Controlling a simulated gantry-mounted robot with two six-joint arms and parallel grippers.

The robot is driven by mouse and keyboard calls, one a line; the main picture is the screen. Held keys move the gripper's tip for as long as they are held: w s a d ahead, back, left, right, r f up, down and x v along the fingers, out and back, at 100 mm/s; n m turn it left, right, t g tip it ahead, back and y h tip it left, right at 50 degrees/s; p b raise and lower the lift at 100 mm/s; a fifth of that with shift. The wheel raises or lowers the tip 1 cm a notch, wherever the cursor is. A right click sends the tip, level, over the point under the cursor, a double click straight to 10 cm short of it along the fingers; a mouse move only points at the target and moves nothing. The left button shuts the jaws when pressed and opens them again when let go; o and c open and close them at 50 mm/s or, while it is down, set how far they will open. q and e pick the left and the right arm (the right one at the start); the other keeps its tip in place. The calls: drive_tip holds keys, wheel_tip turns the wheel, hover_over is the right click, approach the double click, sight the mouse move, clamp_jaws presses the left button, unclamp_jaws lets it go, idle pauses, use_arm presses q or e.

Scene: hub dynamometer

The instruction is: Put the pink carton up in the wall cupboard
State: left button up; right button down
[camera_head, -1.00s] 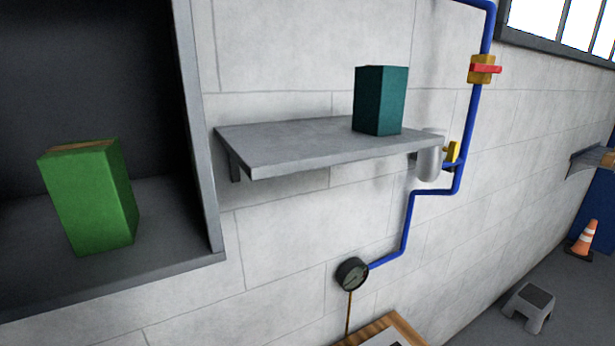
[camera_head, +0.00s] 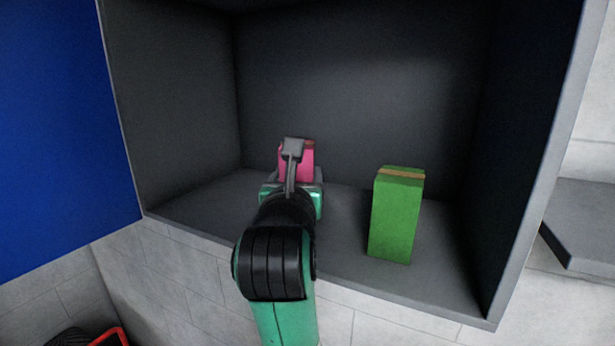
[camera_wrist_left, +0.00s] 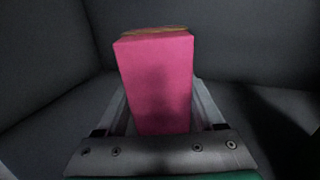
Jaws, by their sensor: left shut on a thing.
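The pink carton (camera_head: 306,163) is inside the open wall cupboard (camera_head: 420,285), left of its middle and mostly hidden behind my left gripper (camera_head: 296,180). In the left wrist view the pink carton (camera_wrist_left: 158,85) stands upright between the two fingers of my left gripper (camera_wrist_left: 160,115), which is shut on it. A brownish strip runs along its top. I cannot tell whether its bottom touches the cupboard floor. My right gripper is out of view.
A green carton (camera_head: 396,215) stands on the cupboard floor to the right of my left gripper. A blue panel (camera_head: 60,130) borders the cupboard on the left. A grey shelf (camera_head: 585,225) is on the wall at right. The cupboard's back left floor looks clear.

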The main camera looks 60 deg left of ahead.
use_arm(q)
drive_tip(key=shift+f, duration=0.55)
drive_tip(key=shift+f, duration=0.1)
drive_tip(key=o, duration=1.5)
drive_tip(key=shift+s+d, duration=0.15)
drive_tip(key=shift+d, duration=0.25)
drive_tip(key=b+v, duration=0.4)
drive_tip(key=v, duration=0.6)
drive_tip(key=shift+s+d, duration=0.1)
drive_tip(key=shift+d, duration=0.1)
drive_tip(key=shift+s+d, duration=0.25)
drive_tip(key=shift+d, duration=0.1)
